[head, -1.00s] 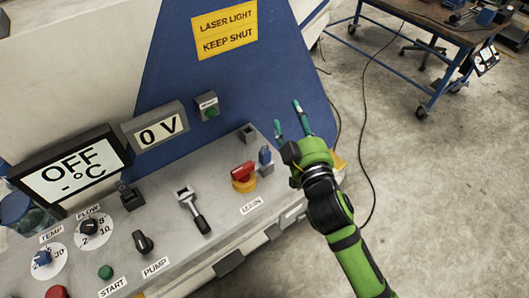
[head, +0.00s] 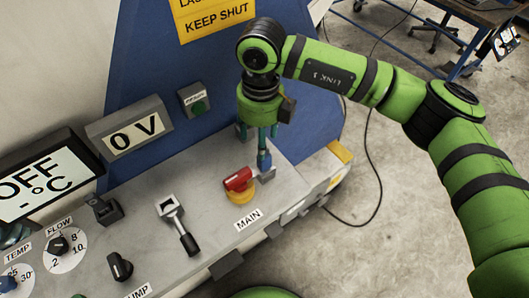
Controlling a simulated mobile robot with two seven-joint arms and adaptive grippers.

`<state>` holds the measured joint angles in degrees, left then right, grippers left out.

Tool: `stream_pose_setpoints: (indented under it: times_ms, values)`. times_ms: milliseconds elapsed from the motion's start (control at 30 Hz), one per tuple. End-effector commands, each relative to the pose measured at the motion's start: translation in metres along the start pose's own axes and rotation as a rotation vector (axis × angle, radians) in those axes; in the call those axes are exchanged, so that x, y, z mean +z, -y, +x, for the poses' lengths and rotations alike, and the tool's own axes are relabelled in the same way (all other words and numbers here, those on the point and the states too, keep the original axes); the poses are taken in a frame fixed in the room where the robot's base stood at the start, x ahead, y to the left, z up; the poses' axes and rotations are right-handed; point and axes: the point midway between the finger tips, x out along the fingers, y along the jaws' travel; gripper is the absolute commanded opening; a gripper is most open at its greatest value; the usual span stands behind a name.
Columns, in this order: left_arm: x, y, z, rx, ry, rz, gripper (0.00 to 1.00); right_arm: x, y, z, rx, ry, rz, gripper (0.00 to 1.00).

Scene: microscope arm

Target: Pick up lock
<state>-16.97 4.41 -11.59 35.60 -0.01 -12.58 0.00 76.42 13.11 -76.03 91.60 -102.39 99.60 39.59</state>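The lock (head: 264,160) is a small blue padlock. It stands upright in a small grey holder (head: 266,174) on the panel, just right of the red main switch. My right gripper (head: 259,136) points down right above the lock, with its teal fingers apart. One finger overlaps the lock's top in the picture; I cannot tell whether they touch. The gripper hides part of the panel behind it. My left gripper is not in view.
The red and yellow main switch (head: 239,185) sits close to the lock on the left. A wrench-like lever (head: 178,222) and knobs lie further left on the panel. The blue machine wall (head: 200,65) rises behind. Open floor (head: 420,120) lies to the right.

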Motion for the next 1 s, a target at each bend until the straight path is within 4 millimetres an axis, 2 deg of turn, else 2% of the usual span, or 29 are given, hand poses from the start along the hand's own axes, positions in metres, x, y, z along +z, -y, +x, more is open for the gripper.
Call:
stream_pose_setpoints:
  times_ms: [33,133,367,567,733,1000]
  values:
    - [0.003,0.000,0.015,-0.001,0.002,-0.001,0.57,-0.001,0.003,0.016,-0.017,-0.006,0.002,0.59]
    - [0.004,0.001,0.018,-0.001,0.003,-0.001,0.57,-0.002,0.006,0.019,-0.027,-0.010,0.005,0.59]
    - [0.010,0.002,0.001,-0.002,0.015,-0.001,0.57,-0.003,0.008,0.036,-0.028,-0.013,0.005,0.59]
    - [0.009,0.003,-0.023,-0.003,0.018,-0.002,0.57,-0.006,0.012,0.061,-0.025,-0.016,0.006,0.59]
    - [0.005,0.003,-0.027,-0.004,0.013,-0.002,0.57,-0.005,0.012,0.084,-0.025,-0.012,0.003,0.59]
    - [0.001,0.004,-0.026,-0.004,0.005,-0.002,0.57,-0.004,0.012,0.088,-0.025,-0.009,0.002,0.59]
